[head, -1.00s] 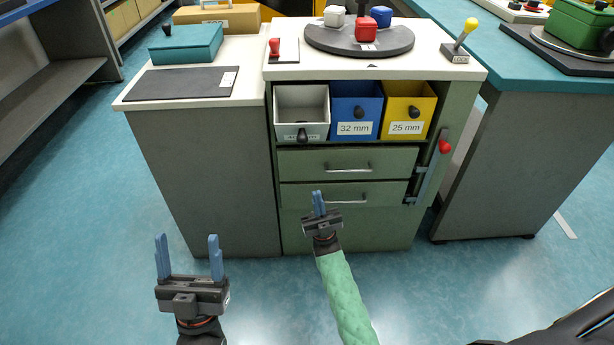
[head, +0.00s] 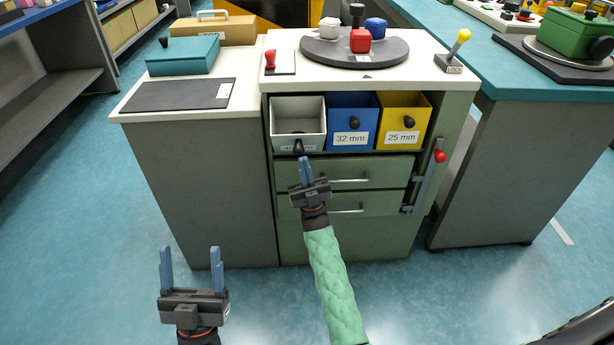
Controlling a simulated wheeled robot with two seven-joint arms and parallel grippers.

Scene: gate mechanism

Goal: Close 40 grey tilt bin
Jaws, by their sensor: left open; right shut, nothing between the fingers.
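The grey tilt bin (head: 298,117) is the leftmost of three bins in the green cabinet. It is tilted out, with its open top and inside showing. Its black knob (head: 298,146) is low on its front, and its label is too small to read and partly covered. My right gripper (head: 305,160) is shut and empty, with its blue fingertips pointing up just below the knob. I cannot tell whether they touch it. My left gripper (head: 191,262) is open and empty, low at the left, well away from the cabinet.
Two green drawers (head: 375,170) with bar handles lie below. A red-knobbed lever (head: 438,157) is on the cabinet's right side. Open floor lies in front at the left.

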